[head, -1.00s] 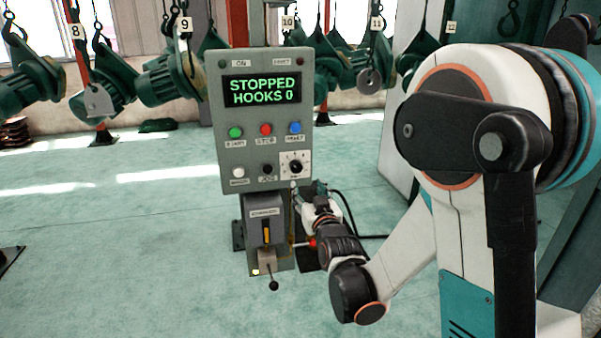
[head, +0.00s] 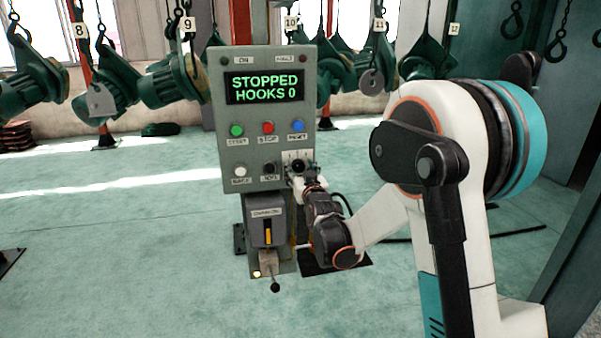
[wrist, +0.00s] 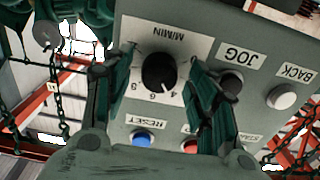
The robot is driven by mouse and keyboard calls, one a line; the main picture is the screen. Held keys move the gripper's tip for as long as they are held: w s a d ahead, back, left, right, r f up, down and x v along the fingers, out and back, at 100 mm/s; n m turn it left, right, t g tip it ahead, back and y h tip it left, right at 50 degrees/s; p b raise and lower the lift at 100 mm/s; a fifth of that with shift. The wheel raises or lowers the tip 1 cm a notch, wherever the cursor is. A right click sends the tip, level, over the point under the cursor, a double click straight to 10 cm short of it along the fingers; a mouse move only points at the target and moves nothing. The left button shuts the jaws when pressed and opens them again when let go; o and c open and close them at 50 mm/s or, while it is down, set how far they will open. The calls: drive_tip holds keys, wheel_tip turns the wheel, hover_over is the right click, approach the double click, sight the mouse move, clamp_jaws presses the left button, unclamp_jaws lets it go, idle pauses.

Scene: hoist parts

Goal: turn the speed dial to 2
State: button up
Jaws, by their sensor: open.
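The speed dial (wrist: 158,72) is a round black knob on a white plate marked M/MIN, with numbers around it. The wrist view shows it upside down. My gripper (wrist: 158,62) is open, with one finger on each side of the knob; I cannot tell whether either touches it. The dial's exact setting is hard to read. In the head view my gripper (head: 305,178) is at the lower right of the grey control panel (head: 225,120) and covers part of the dial plate (head: 291,157). The display (head: 264,88) reads STOPPED, HOOKS 0.
The blue RESET button (wrist: 143,138) and red button (wrist: 189,145) are close to my fingers. The JOG button (wrist: 231,82) is beside one finger, the white BACK button (wrist: 281,97) farther out. A lever box (head: 262,230) stands below the panel. Hoists hang behind.

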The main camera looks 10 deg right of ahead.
drive_tip(key=c, duration=1.1)
drive_tip(key=shift+o, duration=0.2)
drive_tip(key=n, duration=0.4)
drive_tip(key=shift+d+n, duration=0.1)
drive_tip(key=shift+n, duration=1.7)
